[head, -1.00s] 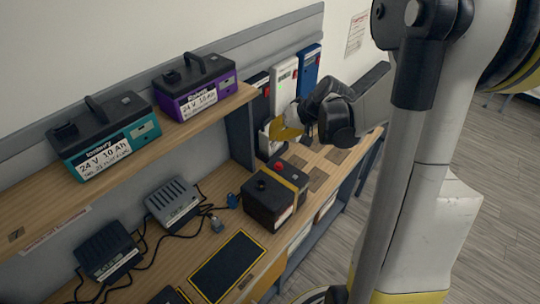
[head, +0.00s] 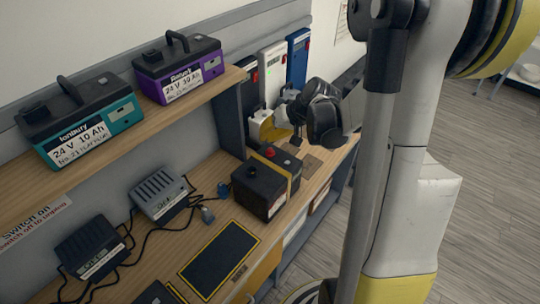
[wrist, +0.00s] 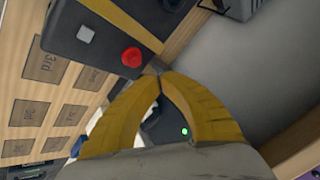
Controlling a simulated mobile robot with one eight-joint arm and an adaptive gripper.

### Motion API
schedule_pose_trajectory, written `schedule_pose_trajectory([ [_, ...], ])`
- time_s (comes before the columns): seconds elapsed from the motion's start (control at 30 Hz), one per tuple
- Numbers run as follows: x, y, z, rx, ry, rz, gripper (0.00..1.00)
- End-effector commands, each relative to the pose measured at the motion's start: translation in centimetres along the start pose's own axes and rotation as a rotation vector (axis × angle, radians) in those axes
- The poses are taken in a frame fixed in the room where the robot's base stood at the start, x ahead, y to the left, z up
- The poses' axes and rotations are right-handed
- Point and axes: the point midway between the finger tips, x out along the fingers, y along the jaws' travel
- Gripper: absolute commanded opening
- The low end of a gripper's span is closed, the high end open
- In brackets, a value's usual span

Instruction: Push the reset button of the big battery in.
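The big battery (head: 262,194) is a black box with a yellow band, standing on the wooden bench. On its top are a red round knob (head: 270,152) and a black knob (head: 252,170). In the wrist view the battery (wrist: 62,24) shows at the upper left, with the red knob (wrist: 131,57) and a small grey square (wrist: 86,34). I cannot tell which part is the reset button. My gripper (wrist: 164,76) has yellow fingers with their tips together, apparently empty, near the red knob in the picture. In the head view my gripper (head: 275,133) is behind the battery; contact is not visible.
A shelf holds a teal battery (head: 82,122) and a purple battery (head: 178,68). Chargers (head: 160,194) with cables lie at the left. A dark yellow-edged mat (head: 219,261) lies in front. White (head: 272,72) and blue (head: 298,58) units stand at the back.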

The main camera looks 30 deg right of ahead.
Motion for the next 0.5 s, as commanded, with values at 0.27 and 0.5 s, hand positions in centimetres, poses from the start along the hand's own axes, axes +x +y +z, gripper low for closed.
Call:
schedule_pose_trajectory([
  [0.27,1.72,0.92,0.94,0.0,0.0,0.0,0.0],
  [0.5,1.62,0.87,0.89,0.0,0.0,0.0,0.0],
])
